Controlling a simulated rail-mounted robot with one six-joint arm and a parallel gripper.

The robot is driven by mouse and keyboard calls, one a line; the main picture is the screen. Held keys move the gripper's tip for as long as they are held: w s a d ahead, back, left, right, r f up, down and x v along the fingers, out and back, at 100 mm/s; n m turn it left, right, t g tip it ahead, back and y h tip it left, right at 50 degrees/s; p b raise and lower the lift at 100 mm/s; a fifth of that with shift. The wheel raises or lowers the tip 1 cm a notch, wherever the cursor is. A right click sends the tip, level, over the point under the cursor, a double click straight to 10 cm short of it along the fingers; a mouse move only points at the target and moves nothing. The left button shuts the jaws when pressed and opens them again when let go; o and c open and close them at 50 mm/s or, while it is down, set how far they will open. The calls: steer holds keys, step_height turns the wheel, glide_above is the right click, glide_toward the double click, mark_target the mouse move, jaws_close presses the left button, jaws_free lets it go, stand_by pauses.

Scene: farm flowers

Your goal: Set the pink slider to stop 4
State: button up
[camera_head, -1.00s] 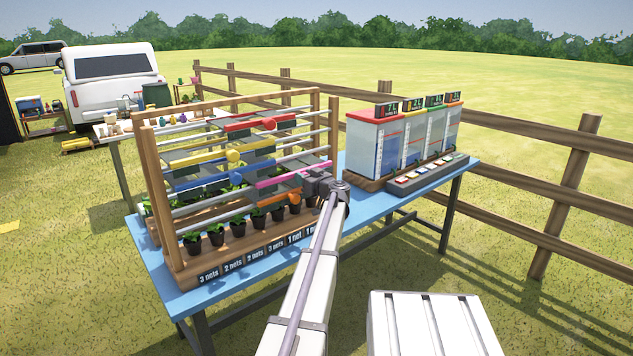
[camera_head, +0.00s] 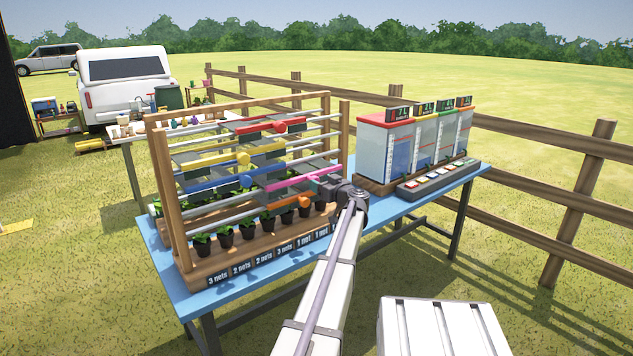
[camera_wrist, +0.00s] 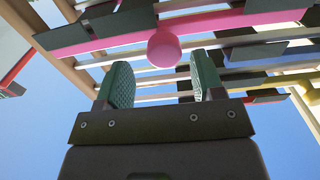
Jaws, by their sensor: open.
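My gripper (camera_wrist: 160,72) is open, with green textured fingers apart on either side of the knob's line. The knob sits just beyond the fingertips, roughly centred; I cannot tell whether anything touches. In the head view my gripper (camera_head: 328,185) is at the rack's right front, and the knob is hidden there.
Red (camera_head: 275,127), yellow (camera_head: 215,159) and blue (camera_head: 215,185) sliders sit on other rails. Potted plants (camera_head: 225,236) line the rack's base above net labels. Tanks (camera_head: 385,148) stand to the right on the blue table (camera_head: 185,292). A wooden fence (camera_head: 540,215) runs behind.

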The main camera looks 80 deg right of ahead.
steer(key=v, duration=0.7)
steer(key=shift+s+a, duration=0.1)
steer(key=w+a+f+m+g+y+p, duration=0.1)
steer(key=w+a+f+g+y, duration=0.3)
steer(key=w+a, duration=0.8)
steer(key=w+a+f+g+y+p, duration=0.1)
steer(key=w+a+f+y, duration=0.35)
steer(key=w+a, duration=0.75)
steer(key=w+a+f+m+g+y+p, duration=0.1)
steer(key=w+a+f+g+y, duration=0.3)
steer(key=w+a, duration=0.8)
steer(key=w+a+r+n+g+p, duration=0.1)
steer(key=w+a+n, duration=0.1)
steer(key=a, duration=1.3)
steer(key=w+a+n+g+p, duration=0.1)
steer(key=a+n, duration=0.4)
steer(key=a, duration=1.1)
steer(key=w+a+r+n+g+p, duration=0.1)
steer(key=w+a+n+g+p, duration=0.1)
steer(key=a, duration=1.4)
steer(key=shift+w+r+n, duration=0.4)
steer(key=shift+w+n, duration=0.5)
steer(key=shift+w, duration=0.25)
